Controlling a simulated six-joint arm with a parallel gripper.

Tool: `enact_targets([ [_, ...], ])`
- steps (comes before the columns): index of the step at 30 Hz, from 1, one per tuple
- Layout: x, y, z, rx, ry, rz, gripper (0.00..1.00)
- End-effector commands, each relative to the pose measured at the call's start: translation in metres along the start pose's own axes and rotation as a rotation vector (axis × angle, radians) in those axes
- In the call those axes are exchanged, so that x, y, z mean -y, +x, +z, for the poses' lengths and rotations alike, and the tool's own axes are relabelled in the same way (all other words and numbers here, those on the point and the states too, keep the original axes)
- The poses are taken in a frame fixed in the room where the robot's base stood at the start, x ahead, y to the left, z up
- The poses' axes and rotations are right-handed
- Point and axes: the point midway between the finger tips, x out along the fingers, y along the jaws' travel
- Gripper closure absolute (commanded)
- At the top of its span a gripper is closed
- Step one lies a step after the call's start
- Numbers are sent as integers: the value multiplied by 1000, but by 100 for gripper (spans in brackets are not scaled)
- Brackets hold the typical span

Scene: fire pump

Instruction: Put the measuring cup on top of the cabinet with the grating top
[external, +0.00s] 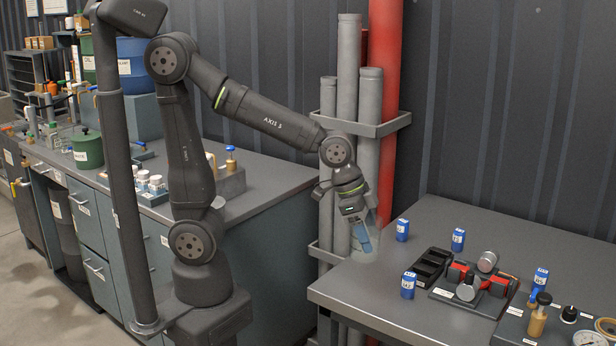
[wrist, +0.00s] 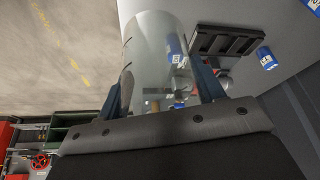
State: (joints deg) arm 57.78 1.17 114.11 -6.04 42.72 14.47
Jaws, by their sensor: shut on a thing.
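The clear measuring cup (wrist: 150,40) is between the two fingers of my gripper (wrist: 163,84) in the wrist view, and things behind it show through its wall. In the external view my gripper (external: 362,234) points down near the back left edge of the right table, shut on the cup (external: 366,250). The cup is faint there, and I cannot tell whether its base touches anything. I cannot make out a cabinet with a grating top in either view.
Grey pipes (external: 347,100) and a red pipe (external: 385,90) stand behind my gripper. The left bench (external: 265,190) carries several items.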

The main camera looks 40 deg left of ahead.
Motion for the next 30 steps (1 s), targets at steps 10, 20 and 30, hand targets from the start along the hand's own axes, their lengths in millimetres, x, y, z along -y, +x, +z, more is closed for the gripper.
enact_targets([
  [10, 123, 4, -5, 2, -332, -137, 60],
  [20, 256, -5, 29, 2, -674, -280, 60],
  [30, 383, -28, 106, 2, -1023, -424, 60],
])
